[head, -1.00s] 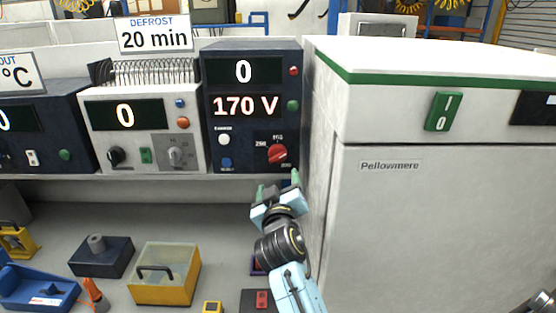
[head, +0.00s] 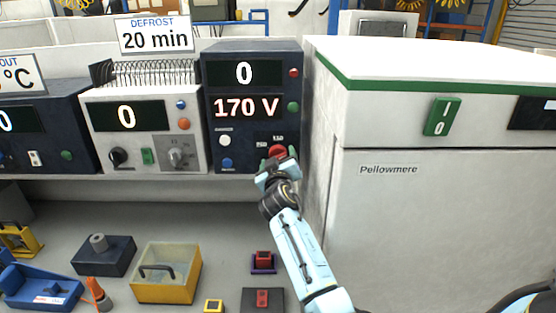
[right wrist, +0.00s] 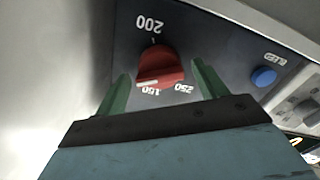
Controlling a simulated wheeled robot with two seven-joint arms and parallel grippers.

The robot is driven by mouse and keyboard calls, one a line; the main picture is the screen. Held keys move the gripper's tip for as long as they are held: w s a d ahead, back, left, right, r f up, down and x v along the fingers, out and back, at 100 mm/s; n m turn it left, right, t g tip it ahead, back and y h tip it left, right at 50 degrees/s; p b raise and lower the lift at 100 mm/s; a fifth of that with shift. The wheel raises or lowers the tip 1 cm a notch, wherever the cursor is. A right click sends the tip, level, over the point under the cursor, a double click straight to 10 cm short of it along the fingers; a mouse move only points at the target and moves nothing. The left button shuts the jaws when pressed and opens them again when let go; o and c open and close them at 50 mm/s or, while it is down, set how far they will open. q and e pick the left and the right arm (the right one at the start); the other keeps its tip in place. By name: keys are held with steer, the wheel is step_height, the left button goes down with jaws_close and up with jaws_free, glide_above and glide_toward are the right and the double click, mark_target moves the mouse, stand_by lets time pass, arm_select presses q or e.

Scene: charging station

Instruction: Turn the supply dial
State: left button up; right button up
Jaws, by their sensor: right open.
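The supply unit (head: 211,130) is a dark blue box with displays reading 0 and 170 V. Its red dial (head: 278,151) is at the lower right of its front, partly hidden by my right gripper (head: 275,162). In the right wrist view, the red dial (right wrist: 158,66) appears between the two green fingers of my right gripper (right wrist: 160,75), which are open, one on each side. I cannot tell whether they touch it. The labels 200, 150 and 250 surround the dial, upside down; its pale mark lies near 150. My left gripper is out of view.
A blue button (right wrist: 263,76) is beside the dial. A white cabinet (head: 430,220) stands close on the right. A white unit (head: 95,117) stands left of the supply. Below are a yellow box (head: 165,290) and a small red block (head: 263,257).

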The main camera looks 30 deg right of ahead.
steer(key=shift+c, duration=0.3)
steer(key=c, duration=0.9)
steer(key=shift+m+b, duration=2.6)
steer(key=shift+m, duration=0.2)
steer(key=o, duration=1)
steer(key=shift+c, duration=0.2)
